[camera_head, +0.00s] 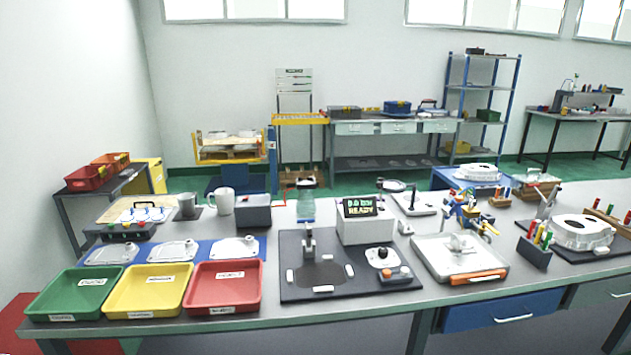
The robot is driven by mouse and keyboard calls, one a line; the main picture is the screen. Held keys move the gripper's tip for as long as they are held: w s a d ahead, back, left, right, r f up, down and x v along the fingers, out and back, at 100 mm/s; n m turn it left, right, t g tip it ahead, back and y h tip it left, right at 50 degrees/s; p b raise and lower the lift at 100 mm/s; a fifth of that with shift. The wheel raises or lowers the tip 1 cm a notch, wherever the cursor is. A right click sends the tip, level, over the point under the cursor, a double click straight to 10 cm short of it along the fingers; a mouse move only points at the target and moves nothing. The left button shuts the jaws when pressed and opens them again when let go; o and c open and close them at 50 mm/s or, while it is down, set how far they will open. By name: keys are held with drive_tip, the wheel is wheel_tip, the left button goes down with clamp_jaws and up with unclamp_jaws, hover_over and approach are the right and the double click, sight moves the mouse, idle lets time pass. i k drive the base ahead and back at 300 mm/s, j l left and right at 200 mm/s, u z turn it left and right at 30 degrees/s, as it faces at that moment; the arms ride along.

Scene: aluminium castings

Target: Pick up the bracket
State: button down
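No part is plainly labelled as the bracket. A small pale grey casting (461,243) on the light tray (432,262) at right of centre could be it, but its exact shape is hard to tell. Three flat silver castings lie in a row on the blue mat at the left: one at the left (112,252), one in the middle (172,251) and one at the right (235,247). My gripper is not in view.
Green (40,304), yellow (118,304) and red (198,299) bins line the bench's front left. A dark plate (297,262) with an upright fixture stands at centre, before a white display box (365,229). A pen holder (533,253) and a white ring casting (583,236) are right.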

sight(456, 243)
drive_tip(key=l, duration=2.15)
drive_tip(key=u, duration=0.05)
